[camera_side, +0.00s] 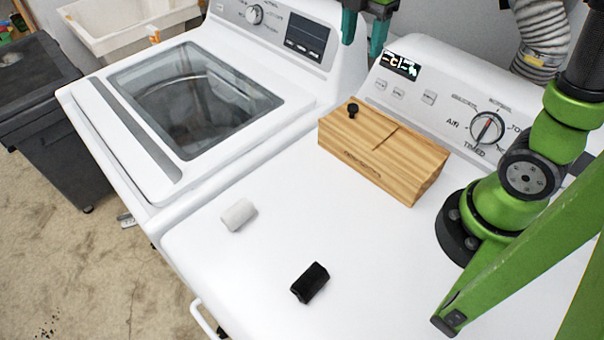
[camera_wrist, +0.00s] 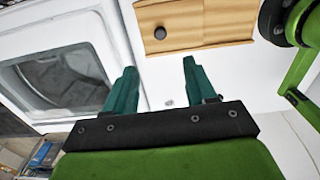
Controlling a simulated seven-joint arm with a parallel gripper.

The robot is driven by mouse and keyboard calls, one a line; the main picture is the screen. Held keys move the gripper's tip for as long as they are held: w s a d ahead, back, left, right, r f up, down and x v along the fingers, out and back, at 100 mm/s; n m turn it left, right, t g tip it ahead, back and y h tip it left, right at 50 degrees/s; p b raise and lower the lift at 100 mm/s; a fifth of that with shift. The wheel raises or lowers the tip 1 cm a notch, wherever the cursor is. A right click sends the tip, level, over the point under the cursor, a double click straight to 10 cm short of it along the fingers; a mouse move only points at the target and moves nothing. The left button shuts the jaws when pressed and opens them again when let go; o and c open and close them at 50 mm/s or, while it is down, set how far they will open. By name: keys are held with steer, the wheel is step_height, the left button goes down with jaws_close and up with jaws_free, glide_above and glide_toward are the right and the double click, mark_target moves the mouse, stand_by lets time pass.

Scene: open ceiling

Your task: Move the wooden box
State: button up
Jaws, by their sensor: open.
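The wooden box (camera_side: 379,153) is a light, striped wood block with a black knob on its top left. It rests on the white dryer top, close to the control panel. In the wrist view the wooden box (camera_wrist: 205,22) lies at the top, beyond the fingertips. My gripper (camera_side: 363,40) has teal fingers and hangs above and behind the box, at the top edge of the side view. In the wrist view my gripper (camera_wrist: 160,68) has its fingers spread apart with nothing between them. The gripper is not touching the box.
A white roll (camera_side: 239,214) and a black block (camera_side: 310,283) lie on the dryer top (camera_side: 400,270). My green arm stands at the right. The washer (camera_side: 200,100) is at the left, past a gap.

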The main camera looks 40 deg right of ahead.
step_height(320, 180, up, 2)
steer(key=shift+r, duration=0.15)
stand_by(0.4)
steer(key=s+a+f+m+t+y, duration=0.1)
steer(key=s+m, duration=0.4)
steer(key=m, duration=0.6)
steer(key=s+a+m+t+y, duration=0.1)
steer(key=s+a+m+t, duration=0.2)
steer(key=s+m+t, duration=0.3)
steer(key=m, duration=0.5)
steer(key=shift+a+f, duration=0.3)
steer(key=shift+f, duration=0.05)
